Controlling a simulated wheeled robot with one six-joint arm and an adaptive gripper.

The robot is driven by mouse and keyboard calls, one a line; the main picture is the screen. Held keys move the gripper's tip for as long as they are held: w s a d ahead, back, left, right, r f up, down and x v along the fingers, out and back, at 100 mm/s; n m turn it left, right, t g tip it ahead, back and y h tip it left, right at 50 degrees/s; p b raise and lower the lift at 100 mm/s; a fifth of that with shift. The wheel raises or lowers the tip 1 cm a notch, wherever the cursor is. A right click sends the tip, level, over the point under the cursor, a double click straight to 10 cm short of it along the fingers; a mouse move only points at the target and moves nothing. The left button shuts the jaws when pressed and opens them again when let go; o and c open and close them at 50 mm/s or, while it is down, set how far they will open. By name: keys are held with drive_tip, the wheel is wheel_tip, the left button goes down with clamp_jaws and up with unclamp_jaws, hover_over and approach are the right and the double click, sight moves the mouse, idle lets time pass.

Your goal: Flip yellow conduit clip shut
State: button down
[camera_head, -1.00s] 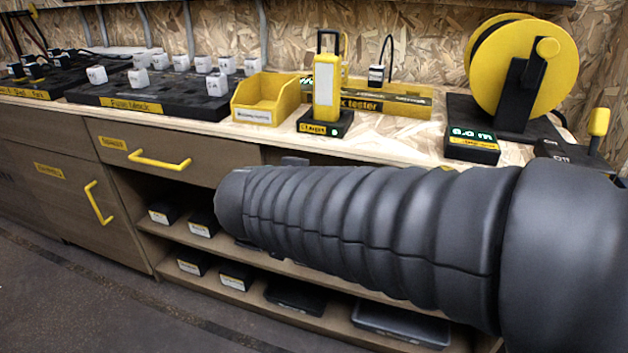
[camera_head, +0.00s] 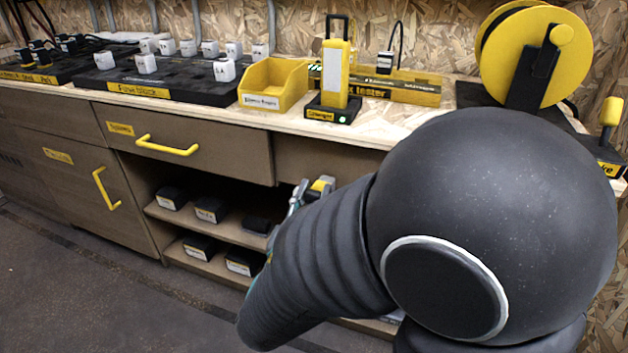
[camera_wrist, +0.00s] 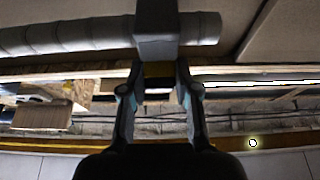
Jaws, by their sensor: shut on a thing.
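My gripper (camera_wrist: 158,88) shows in the wrist view with a finger on each side of a dark grey block (camera_wrist: 157,30) with a yellowish band, and is shut on it. In the head view my gripper (camera_head: 308,190) shows small beyond my arm, in front of the bench's open shelf bay, with a bit of yellow and dark grey at its tip. My arm hides most of it. I cannot make out a yellow conduit clip in either view. Thin grey conduits (camera_head: 271,28) run up the wall behind the bench.
The bench carries a fuse block (camera_head: 150,90), a yellow bin (camera_head: 272,85), a yellow lamp (camera_head: 335,72) on a dock and a yellow reel (camera_head: 535,55). A drawer (camera_head: 185,150) and shelves with black boxes lie below. Floor is clear at left.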

sight(312, 192)
drive_tip(key=shift+f+t, duration=0.3)
drive_tip(key=shift+t, duration=0.3)
drive_tip(key=c, duration=0.8)
unclamp_jaws()
drive_tip(key=shift+c, duration=0.2)
drive_tip(key=shift+r, duration=0.1)
wheel_tip(312, 192, up, 10)
drive_tip(key=shift+f, duration=0.1)
